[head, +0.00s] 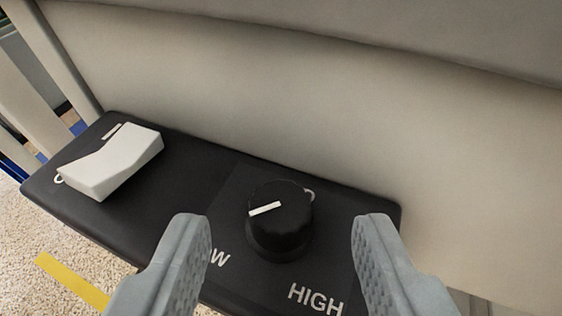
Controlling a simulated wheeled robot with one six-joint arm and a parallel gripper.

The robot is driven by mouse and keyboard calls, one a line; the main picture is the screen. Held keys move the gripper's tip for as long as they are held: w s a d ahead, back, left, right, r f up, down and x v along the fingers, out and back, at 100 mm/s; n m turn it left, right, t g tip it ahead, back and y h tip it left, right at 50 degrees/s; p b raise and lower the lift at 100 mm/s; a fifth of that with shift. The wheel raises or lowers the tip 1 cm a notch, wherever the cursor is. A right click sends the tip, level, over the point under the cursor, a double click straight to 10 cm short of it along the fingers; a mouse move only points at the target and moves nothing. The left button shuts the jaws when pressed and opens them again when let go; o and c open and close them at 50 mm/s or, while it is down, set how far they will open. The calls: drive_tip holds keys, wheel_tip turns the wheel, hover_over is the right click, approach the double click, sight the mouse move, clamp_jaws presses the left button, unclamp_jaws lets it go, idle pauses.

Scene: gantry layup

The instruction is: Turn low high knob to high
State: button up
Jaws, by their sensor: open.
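The low high knob (281,224) is a round black knob with a white pointer line, set on a black control panel (200,190). Its pointer is toward the knob's left side, slanting slightly down to the left. The word HIGH (315,300) is printed in white below and right of the knob. Only a "W" (220,259) of the other label shows at lower left; my left finger hides the rest. My gripper (281,232) is open, one grey finger on each side of the knob, with gaps between the fingers and the knob in the picture.
A white rocker switch (112,163) sits on the left part of the panel, with small white marks beside it. A beige wall (270,110) rises behind the panel. Speckled floor (25,235) with a yellow stripe (70,280) shows at lower left.

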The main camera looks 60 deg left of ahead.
sight(268, 214)
drive_tip(key=shift+x, duration=1.2)
drive_tip(key=shift+c, duration=0.2)
drive_tip(key=c, duration=0.9)
drive_tip(key=shift+c, duration=0.2)
drive_tip(key=shift+r, duration=0.1)
drive_tip(key=m+t+h, duration=0.3)
drive_tip(key=shift+s+a+m, duration=0.25)
drive_tip(key=shift+m, duration=0.15)
drive_tip(key=shift+s+a+m+t+h, duration=0.1)
drive_tip(key=shift+m+t+h, duration=0.6)
drive_tip(key=shift+m+h, duration=0.55)
drive_tip(key=shift+a+m+t+h, duration=0.1)
drive_tip(key=shift+m+t+h, duration=0.6)
drive_tip(key=shift+m+h, duration=0.85)
drive_tip(key=shift+h, duration=0.1)
